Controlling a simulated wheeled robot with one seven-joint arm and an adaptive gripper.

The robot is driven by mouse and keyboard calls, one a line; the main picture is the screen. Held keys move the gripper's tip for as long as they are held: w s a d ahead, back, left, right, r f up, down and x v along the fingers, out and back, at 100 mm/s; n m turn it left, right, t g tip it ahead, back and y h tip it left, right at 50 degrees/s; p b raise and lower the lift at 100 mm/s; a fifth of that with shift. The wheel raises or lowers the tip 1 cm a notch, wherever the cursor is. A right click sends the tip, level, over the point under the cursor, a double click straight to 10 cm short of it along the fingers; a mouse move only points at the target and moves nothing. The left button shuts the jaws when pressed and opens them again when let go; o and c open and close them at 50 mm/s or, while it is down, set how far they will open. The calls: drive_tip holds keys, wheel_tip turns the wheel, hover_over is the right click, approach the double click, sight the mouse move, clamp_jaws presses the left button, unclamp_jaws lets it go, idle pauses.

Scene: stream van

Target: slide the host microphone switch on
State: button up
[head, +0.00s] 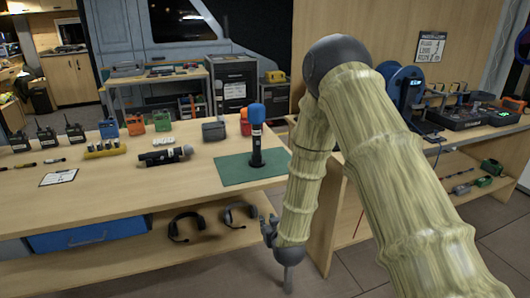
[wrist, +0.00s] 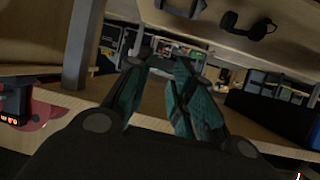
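A microphone with a blue foam top (head: 257,125) and a dark, labelled body stands upright on a green mat (head: 232,173) near the table's right end in the head view. A second, dark microphone (head: 160,157) with a grey head lies on the table to its left. Which one is the host microphone cannot be read from the labels, and no switch can be made out. My gripper (wrist: 167,67) shows dark teal fingers with a gap between them, open and empty. In the head view it hangs low beside the table's right end, below the tabletop and apart from both microphones.
Radios (head: 75,131), a card (head: 59,177) and coloured cases (head: 135,125) stand on the table. A second bench (head: 450,133) with equipment stands at right, partly behind my arm.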

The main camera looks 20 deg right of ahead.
sight(258, 144)
drive_tip(key=w+d+r+t+h+p, duration=0.15)
drive_tip(key=w+r, duration=0.35)
drive_tip(key=r, duration=0.5)
drive_tip(key=w+r+t+y+p, duration=0.1)
drive_tip(key=w+r+t, duration=0.3)
drive_tip(key=r, duration=0.7)
drive_tip(key=shift+g+h, duration=0.25)
drive_tip(key=shift+g, duration=0.1)
drive_tip(key=shift+w+d+f+b, duration=0.1)
drive_tip(key=shift+w+d+b, duration=0.1)
drive_tip(key=shift+w, duration=1.45)
drive_tip(key=shift+w+d+f+b, duration=0.1)
drive_tip(key=shift+w+d+b, duration=0.05)
drive_tip(key=shift+w, duration=1.45)
drive_tip(key=shift+w+d+b, duration=0.15)
drive_tip(key=shift+w+d, duration=0.05)
drive_tip(key=shift+w, duration=1.45)
drive_tip(key=shift+w, duration=0.1)
drive_tip(key=c, duration=0.5)
